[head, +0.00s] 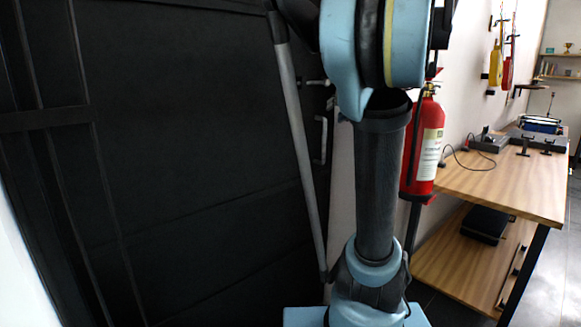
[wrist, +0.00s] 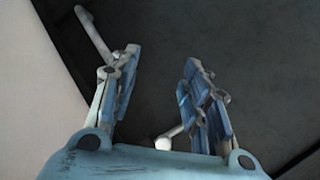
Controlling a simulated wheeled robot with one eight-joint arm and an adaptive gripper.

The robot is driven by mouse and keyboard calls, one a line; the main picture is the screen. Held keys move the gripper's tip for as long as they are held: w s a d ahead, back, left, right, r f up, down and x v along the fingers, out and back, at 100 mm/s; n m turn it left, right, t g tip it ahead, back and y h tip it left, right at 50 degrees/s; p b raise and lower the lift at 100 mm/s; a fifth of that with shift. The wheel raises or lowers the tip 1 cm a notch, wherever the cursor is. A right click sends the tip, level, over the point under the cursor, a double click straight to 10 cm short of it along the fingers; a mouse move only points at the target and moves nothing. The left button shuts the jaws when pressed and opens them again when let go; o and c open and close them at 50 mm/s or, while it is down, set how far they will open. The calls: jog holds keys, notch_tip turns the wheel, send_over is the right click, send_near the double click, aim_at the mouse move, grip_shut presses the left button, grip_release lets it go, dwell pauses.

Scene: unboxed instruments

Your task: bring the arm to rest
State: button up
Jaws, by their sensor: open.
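My gripper (wrist: 160,80) shows in the wrist view with its two blue and grey fingers spread apart. It is open, and nothing is between the fingers. Behind it is the dark door (wrist: 235,30), with a light handle (wrist: 95,32) beyond the left finger. A pale rounded piece (wrist: 165,142) shows low between the fingers. In the head view my blue and dark grey arm stands upright in front of the dark door (head: 180,130). My gripper is not visible there.
A red fire extinguisher (head: 423,150) hangs on the wall just right of my arm. A wooden workbench (head: 510,190) with instruments stands at the right, with a black case (head: 485,224) on its lower shelf. Door handles (head: 321,140) are close behind my arm. Grey floor shows far right.

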jog(key=s+a+f+g+h, duration=0.2)
jog(key=s+f, duration=0.5)
jog(key=f, duration=0.3)
jog(key=s+a+f+g+h, duration=0.2)
jog(key=s+f+h, duration=0.1)
jog(key=s+f, duration=0.6)
jog(key=s+d+f+h, duration=0.2)
jog(key=s+f, duration=0.2)
jog(key=f, duration=0.4)
jog(key=s+d+f+h, duration=0.2)
jog(key=s+f, duration=0.3)
jog(key=f, duration=0.3)
jog(key=shift+d+f+h, duration=0.25)
jog(key=shift+d+h, duration=0.15)
jog(key=shift+d, duration=0.05)
jog(key=shift+w+f, duration=0.2)
jog(key=shift+w, duration=0.2)
